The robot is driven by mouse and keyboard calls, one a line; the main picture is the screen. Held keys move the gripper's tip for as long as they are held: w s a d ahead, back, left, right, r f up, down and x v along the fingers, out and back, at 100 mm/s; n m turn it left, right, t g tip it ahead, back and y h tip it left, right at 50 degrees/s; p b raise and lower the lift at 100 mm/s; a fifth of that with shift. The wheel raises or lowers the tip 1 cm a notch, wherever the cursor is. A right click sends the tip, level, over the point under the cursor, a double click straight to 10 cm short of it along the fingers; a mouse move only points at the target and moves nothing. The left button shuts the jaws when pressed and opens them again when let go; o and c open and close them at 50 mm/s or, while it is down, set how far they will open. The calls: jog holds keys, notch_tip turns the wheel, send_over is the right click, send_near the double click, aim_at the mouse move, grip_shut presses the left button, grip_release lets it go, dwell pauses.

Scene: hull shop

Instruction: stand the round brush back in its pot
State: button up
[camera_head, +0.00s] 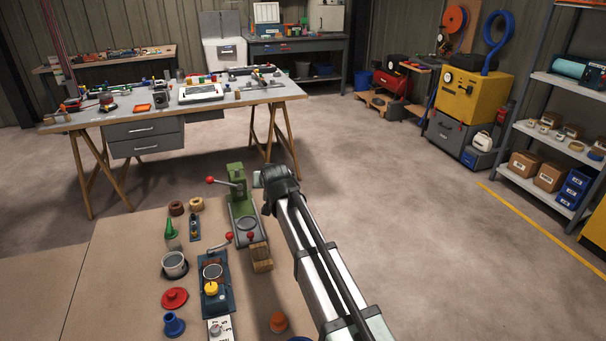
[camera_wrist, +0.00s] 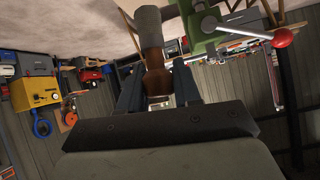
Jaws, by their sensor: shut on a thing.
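My gripper (camera_wrist: 158,90) is shut on the round brush in the wrist view. The brush has a brown handle (camera_wrist: 152,62) between the fingers and a thick grey round end (camera_wrist: 149,26) pointing to the top of that view. In the head view my gripper (camera_head: 268,190) is in the air beside the green press, and a small pale grey end (camera_head: 257,179), likely the brush, shows at its left. A grey open pot (camera_head: 174,264) stands upright on a dark round base at the left of the near bench, apart from my gripper. I cannot tell for certain that it is the brush's pot.
The green press (camera_head: 238,190) with red-knobbed levers stands close left of my gripper. A blue fixture (camera_head: 214,291), wooden block (camera_head: 261,258), red lid (camera_head: 174,298), blue part (camera_head: 174,324) and green-coned bottle (camera_head: 171,232) crowd the near bench (camera_head: 115,285). Its left side is bare.

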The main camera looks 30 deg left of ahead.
jog(key=s+a+f+n+g+y, duration=0.1)
jog(key=s+a+f+n, duration=0.2)
jog(key=s+a, duration=0.85)
jog(key=s+a+f+n+g+y, duration=0.1)
jog(key=s+a+f+n+g, duration=0.15)
jog(key=s+a, duration=0.9)
jog(key=shift+m+t, duration=0.25)
jog(key=shift+t, duration=0.1)
jog(key=shift+s+d+f, duration=0.1)
jog(key=shift+d+f, duration=0.05)
jog(key=shift+f, duration=0.8)
jog(key=shift+s+d+f, duration=0.1)
jog(key=shift+d+f, duration=0.1)
jog(key=shift+f, duration=0.8)
jog(key=shift+d+f, duration=0.15)
jog(key=shift+f, duration=0.8)
jog(key=shift+f, duration=0.55)
jog(key=o, duration=0.8)
jog(key=shift+c, duration=0.2)
jog(key=shift+d, duration=0.1)
jog(key=shift+v, duration=5.45)
jog(key=shift+f, duration=0.1)
